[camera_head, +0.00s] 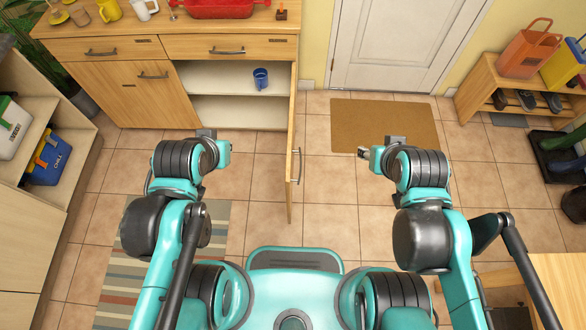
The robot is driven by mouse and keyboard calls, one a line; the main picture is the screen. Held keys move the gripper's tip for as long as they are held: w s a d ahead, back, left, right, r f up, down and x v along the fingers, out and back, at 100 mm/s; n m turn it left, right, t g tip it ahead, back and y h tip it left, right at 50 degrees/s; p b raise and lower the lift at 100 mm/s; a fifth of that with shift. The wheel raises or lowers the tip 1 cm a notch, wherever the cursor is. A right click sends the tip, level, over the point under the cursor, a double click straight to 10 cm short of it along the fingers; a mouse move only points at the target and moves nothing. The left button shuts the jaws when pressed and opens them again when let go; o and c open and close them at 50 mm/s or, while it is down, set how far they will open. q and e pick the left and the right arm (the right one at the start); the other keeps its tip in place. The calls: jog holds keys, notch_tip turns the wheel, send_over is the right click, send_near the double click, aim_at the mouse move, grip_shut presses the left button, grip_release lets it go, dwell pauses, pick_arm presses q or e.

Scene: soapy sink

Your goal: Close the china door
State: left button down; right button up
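The wooden cabinet door (291,150) stands wide open, swung out toward me from the right edge of the cabinet opening, so I see it nearly edge-on. Its dark handle (298,166) is on its right-hand face. The open compartment has white shelves (222,77) with a blue mug (261,78) inside. My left gripper (207,134) is left of the door, in front of the opening. My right gripper (367,153) is right of the door, apart from its handle. Neither gripper touches the door. Their finger gaps are too small to judge.
The cabinet's left door (135,95) and its drawers are shut. A red basin (220,8), mugs and jars stand on its top. A brown doormat (388,125) lies before a white door (399,40). A shoe bench (508,90) is at right. Tiled floor around the open door is clear.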

pick_arm(q)
jog(key=w+d+f+m+g+b, duration=0.2)
jog(key=w+d+f+m+g, duration=0.1)
jog(key=w+d+m, duration=0.4)
jog(key=w+d+f+m+g+y+b, duration=0.1)
jog(key=w+d+f+m+g, duration=0.1)
jog(key=w+d+f+m, duration=0.35)
jog(key=w+d+f+m+g+y+b, duration=0.1)
jog(key=w+d+f+m+b, duration=0.15)
jog(key=d+f, duration=0.55)
notch_tip(320, 180, down, 10)
jog(key=d+m+g, duration=0.1)
jog(key=d+m, duration=0.2)
jog(key=a+f+b, duration=0.6)
jog(key=f, duration=0.4)
jog(key=shift+a+y, duration=0.3)
jog(key=shift+y, duration=0.1)
pick_arm(e)
notch_tip(320, 180, down, 12)
jog(key=shift+r, duration=0.2)
